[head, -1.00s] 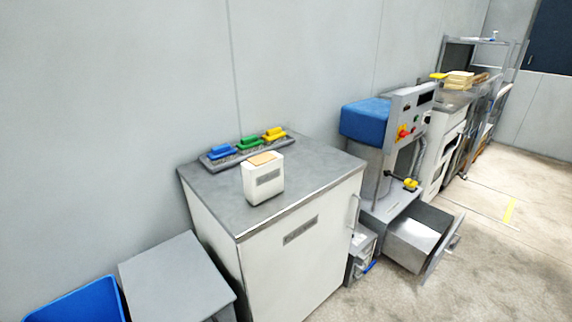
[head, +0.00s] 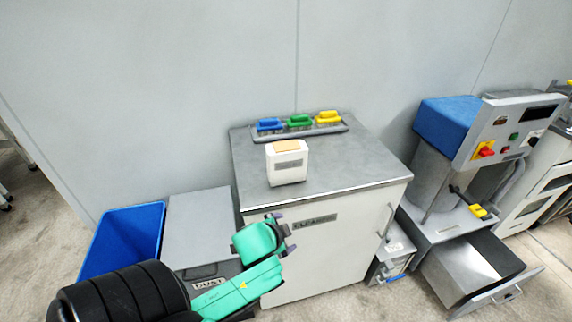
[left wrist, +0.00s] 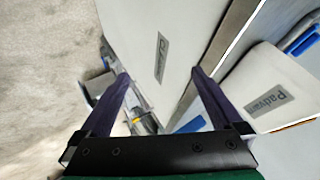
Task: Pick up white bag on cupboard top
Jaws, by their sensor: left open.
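The white bag (head: 287,165) stands upright near the front left of the grey cupboard top (head: 340,174). It has a tan patch on top and a grey label on its front. In the left wrist view the white bag (left wrist: 268,88) is at the right, outside the fingers, its label reading roughly "Padvan". My left gripper (head: 282,232) is in front of the cupboard, below and apart from the bag. In the left wrist view its two dark fingers (left wrist: 160,88) are spread with nothing between them. My right gripper is not in view.
A tray (head: 340,128) with blue, green and yellow brushes lies behind the bag. A grey dust bin (head: 200,222) and a blue bin (head: 125,240) stand left of the cupboard (head: 335,240). A machine with an open drawer (head: 480,275) is at the right.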

